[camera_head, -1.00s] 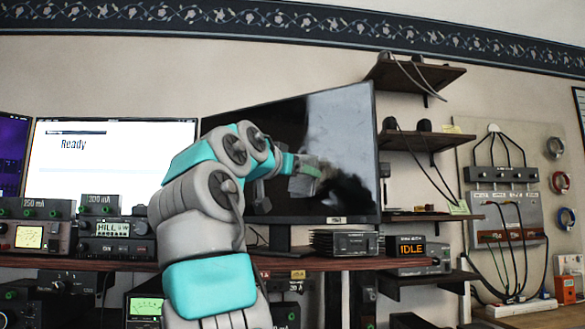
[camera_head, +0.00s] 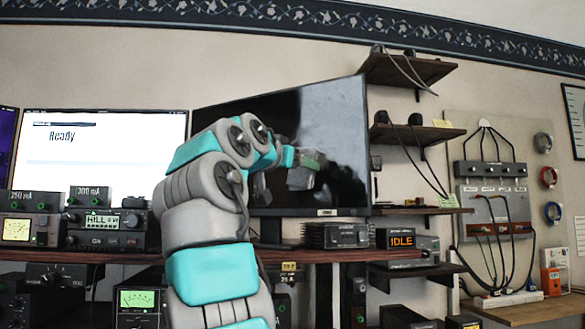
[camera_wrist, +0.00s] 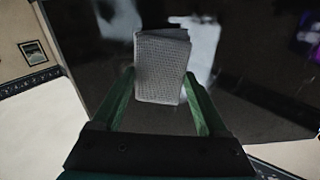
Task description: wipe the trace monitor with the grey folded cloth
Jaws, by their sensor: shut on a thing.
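The trace monitor (camera_head: 230,112) is the wide dark screen in the middle of the head view, partly hidden behind my arm. Its right part has pale, cloudy patches. My gripper (camera_head: 307,170) is in front of the screen's lower right part. It is shut on the grey folded cloth (camera_head: 300,181). In the wrist view, the cloth (camera_wrist: 162,72) sits between the green fingers of my gripper (camera_wrist: 160,85), in front of the dark screen (camera_wrist: 90,70). Pale smears (camera_wrist: 205,45) show beside and behind it. I cannot tell whether the cloth touches the screen.
A lit screen reading "Ready" (camera_head: 110,150) stands to the left. Radio units (camera_head: 105,225) line the desk shelf. A dark box (camera_head: 335,235) and an "IDLE" unit (camera_head: 405,242) sit below the monitor's right side. Wall shelves (camera_head: 405,68) with cables are close on the right.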

